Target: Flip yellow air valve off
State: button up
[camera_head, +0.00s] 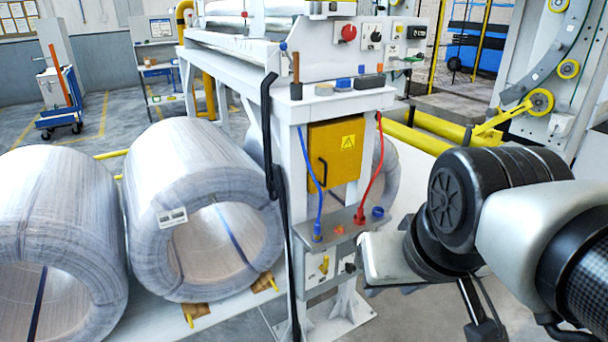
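The yellow air valve (324,265) is a small yellow lever on a white panel low on the machine's front post, below the grey shelf. The lever looks roughly upright; its exact angle is too small to tell. A dark knob (348,264) sits on the panel just to its right. My gripper (385,262) reaches in from the right, its pale body close to the right side of the panel and apart from the yellow lever in the picture. Its fingers cannot be made out clearly, so its opening is not visible.
A grey shelf (345,232) with blue and red hose fittings juts out above the valve panel. A yellow cabinet (336,155) is above it. Large wrapped coils (190,180) stand to the left. A dark strap (268,140) hangs along the post's left side.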

aim_at(323, 268)
jog(key=i, duration=0.15)
jog(key=l+u, duration=0.4)
jog(key=l, duration=0.45)
jog(key=i+l, duration=0.25)
jog(key=i, duration=0.25)
jog(key=i+l, duration=0.25)
jog(key=i, duration=0.25)
jog(key=k+l, duration=0.1)
jog(key=l, duration=0.2)
